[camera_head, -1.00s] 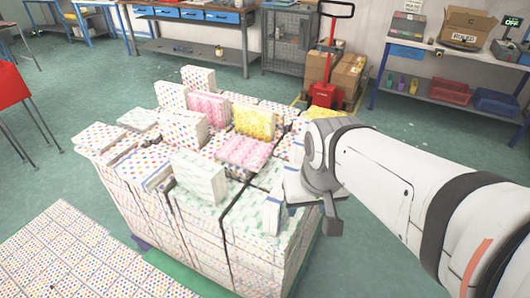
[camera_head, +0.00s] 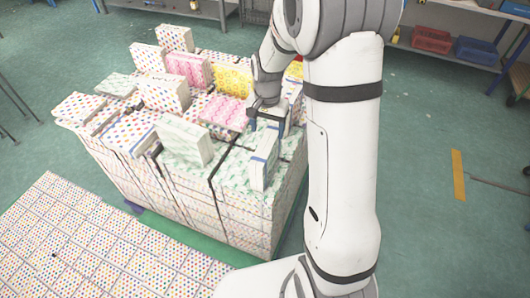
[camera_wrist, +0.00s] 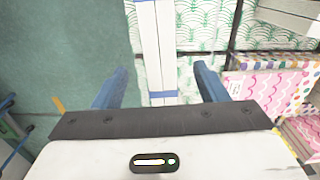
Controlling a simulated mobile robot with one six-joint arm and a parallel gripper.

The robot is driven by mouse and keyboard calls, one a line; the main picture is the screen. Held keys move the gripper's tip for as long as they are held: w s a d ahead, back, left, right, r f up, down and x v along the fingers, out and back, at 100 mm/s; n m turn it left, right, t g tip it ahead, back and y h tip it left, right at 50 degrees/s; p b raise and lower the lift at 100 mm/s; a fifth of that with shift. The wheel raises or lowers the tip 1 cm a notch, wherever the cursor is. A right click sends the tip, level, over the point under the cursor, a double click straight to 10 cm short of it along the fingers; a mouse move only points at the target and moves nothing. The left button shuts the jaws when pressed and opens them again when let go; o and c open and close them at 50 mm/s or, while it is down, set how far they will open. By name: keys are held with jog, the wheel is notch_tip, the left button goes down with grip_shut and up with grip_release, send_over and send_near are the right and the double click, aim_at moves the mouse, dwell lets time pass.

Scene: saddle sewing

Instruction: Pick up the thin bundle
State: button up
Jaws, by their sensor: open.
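The thin bundle (camera_head: 264,161) is a narrow, pale green and white patterned stack standing on edge at the near right corner of the pile, with a blue strap around it. My gripper (camera_head: 268,122) is open and empty above the pile, at the bundle's far end. In the wrist view, the white top edge of the bundle (camera_wrist: 160,50) runs between the two blue fingers of my gripper (camera_wrist: 160,90), with a gap on each side. I cannot tell how far the fingertips are above it.
Beside it, a wider pale green bundle (camera_head: 184,139) stands upright. A pink bundle (camera_head: 224,112) lies flat and a yellow one (camera_head: 232,79) stands behind. A polka-dot stack (camera_head: 100,250) fills the lower left.

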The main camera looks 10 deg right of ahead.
aim_at(266, 143)
jog(key=f+p, duration=0.1)
jog(key=f, duration=0.6)
jog(key=shift+s+a+f+p, duration=0.1)
jog(key=shift+s+f+p, duration=0.1)
jog(key=shift+p, duration=0.2)
jog(key=shift+c, duration=0.6)
jog(key=shift+r, duration=0.1)
grip_shut()
